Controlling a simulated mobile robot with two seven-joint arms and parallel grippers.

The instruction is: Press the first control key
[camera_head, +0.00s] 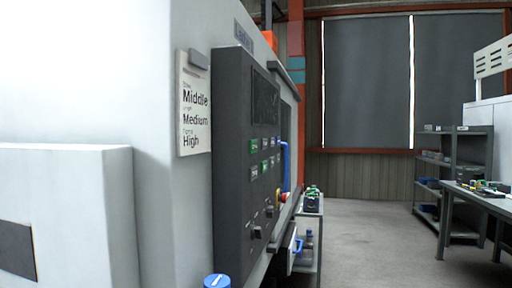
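The dark control panel (231,160) stands on the side of the white machine, seen at a steep angle. It carries a dark screen (264,97) at the top. Below the screen are rows of small green and grey keys, such as a green key (253,146) and a grey key (254,173). Lower down are dark knobs (258,232) and a red and yellow button (281,196). The key labels are too small to read, so I cannot tell which is the first control key. Neither of my grippers is in view.
A sign (194,104) reading Middle, Medium, High hangs on the white machine (155,170). A blue-topped object (217,281) is at the bottom edge. A small cart (312,212), shelves (465,150) and a workbench (470,193) stand at right. The grey floor (370,235) between is clear.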

